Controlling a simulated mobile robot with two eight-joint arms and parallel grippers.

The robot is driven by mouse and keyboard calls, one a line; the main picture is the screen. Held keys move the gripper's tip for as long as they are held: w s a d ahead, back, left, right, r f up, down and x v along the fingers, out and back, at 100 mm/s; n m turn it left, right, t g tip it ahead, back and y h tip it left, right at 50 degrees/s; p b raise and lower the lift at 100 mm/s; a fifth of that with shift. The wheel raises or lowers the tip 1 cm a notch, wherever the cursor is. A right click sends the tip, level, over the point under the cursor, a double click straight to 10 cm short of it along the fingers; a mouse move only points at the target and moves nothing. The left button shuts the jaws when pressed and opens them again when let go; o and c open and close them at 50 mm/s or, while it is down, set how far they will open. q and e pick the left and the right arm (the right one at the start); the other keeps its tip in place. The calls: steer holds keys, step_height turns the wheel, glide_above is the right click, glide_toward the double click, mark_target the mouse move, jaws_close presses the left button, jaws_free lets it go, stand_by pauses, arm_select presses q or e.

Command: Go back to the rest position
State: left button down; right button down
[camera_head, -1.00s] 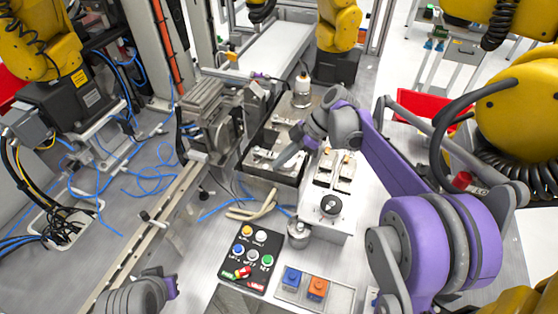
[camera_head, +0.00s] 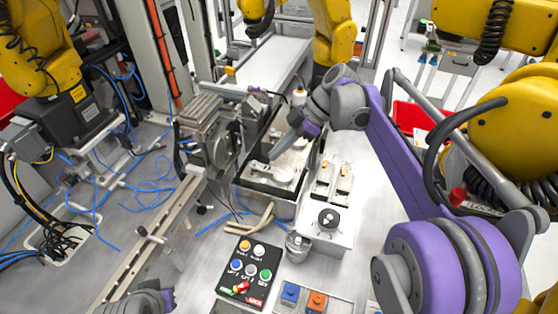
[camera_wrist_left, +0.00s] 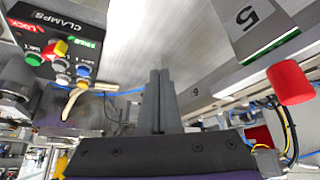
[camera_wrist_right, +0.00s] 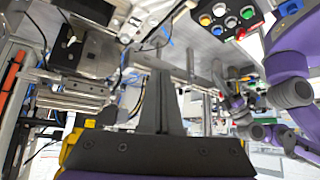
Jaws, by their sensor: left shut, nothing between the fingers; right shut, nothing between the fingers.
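In the head view my right gripper (camera_head: 275,155) reaches in from the right, its fingers above the dark-rimmed metal tray (camera_head: 262,197). Its two grey fingers are pressed together in the right wrist view (camera_wrist_right: 162,78), with nothing between them. My left gripper is at the bottom left of the head view, where only part of the grey and purple wrist shows. In the left wrist view the left fingers (camera_wrist_left: 160,75) are together and empty, in front of a grey surface. I cannot tell the exact gap between the right fingers and the tray.
A black button panel (camera_head: 245,268) stands on the table, with a blue button (camera_head: 290,292) and an orange button (camera_head: 316,300) to its right. A clamp fixture (camera_head: 210,130) and a long rail (camera_head: 130,262) lie left of the tray. Yellow robot arms stand around; blue cables lie at left.

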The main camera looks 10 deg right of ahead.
steer(key=shift+r, duration=0.45)
steer(key=s+d+f+m+t+h, duration=0.2)
steer(key=s+f+m+t+h, duration=0.1)
steer(key=s+f+m, duration=0.5)
steer(key=s+d+f+m+t+h, duration=0.2)
steer(key=s+f+m+h, duration=0.3)
steer(key=s, duration=0.9)
step_height(320, 180, down, 3)
steer(key=m, duration=0.4)
steer(key=shift+s+d+r+m+t, duration=0.2)
steer(key=shift+m+t, duration=0.1)
steer(key=shift+t, duration=0.1)
steer(key=shift+s, duration=0.1)
